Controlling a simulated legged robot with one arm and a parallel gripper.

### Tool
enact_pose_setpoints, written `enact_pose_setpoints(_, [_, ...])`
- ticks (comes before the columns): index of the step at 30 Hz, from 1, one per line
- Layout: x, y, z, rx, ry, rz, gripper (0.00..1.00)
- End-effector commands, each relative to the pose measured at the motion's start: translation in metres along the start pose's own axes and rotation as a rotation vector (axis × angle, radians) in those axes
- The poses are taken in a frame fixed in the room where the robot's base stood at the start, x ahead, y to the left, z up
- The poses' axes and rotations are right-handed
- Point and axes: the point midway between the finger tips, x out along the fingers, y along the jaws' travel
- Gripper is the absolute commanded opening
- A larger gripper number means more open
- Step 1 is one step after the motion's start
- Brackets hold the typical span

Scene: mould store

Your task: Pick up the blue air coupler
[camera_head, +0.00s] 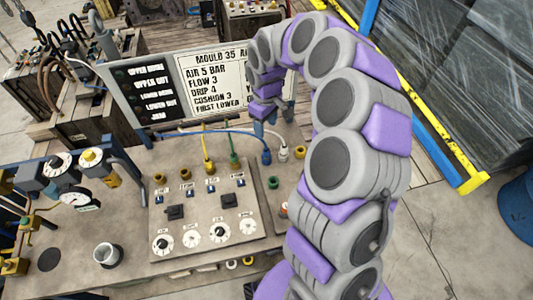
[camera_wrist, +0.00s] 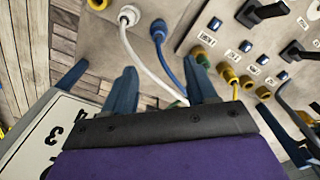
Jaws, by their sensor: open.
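The blue air coupler (camera_head: 266,157) stands at the back edge of the control panel on the bench, on the end of a blue hose. It also shows in the wrist view (camera_wrist: 159,30), past my fingertips and roughly in line with the gap between them. My gripper (camera_wrist: 163,75) is open and empty, with dark blue fingers. In the head view my gripper (camera_head: 266,122) is small, in front of the sign and behind the coupler, partly hidden by my arm. I see no contact with the coupler.
A white coupler (camera_wrist: 129,15) stands close beside the blue one. Yellow (camera_head: 208,166) and green (camera_head: 233,159) couplers stand to its left. The control panel (camera_head: 204,260) carries switches and dials. A sign board (camera_head: 120,75) stands behind the hoses.

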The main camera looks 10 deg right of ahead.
Motion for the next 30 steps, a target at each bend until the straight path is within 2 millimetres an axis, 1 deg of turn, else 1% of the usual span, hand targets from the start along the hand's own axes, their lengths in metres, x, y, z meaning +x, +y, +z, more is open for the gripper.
enact_pose_setpoints(1, [0.013,0.0,0.0,0.0,-0.002,-0.001,0.57])
enact_pose_setpoints(6, [0.047,-0.001,0.001,0.0,-0.004,-0.002,0.57])
enact_pose_setpoints(9, [0.067,-0.001,0.001,-0.001,-0.003,-0.003,0.57])
enact_pose_setpoints(12, [0.081,-0.001,0.001,-0.001,-0.004,-0.002,0.57])
enact_pose_setpoints(15, [0.09,-0.001,0.0,-0.001,-0.002,0.0,0.57])
enact_pose_setpoints(20, [0.096,0.0,0.0,-0.001,0.001,0.001,0.57])
enact_pose_setpoints(23, [0.103,0.0,0.0,0.0,0.001,0.0,0.57])
enact_pose_setpoints(30, [0.138,0.002,0.003,-0.001,-0.005,-0.002,0.57])
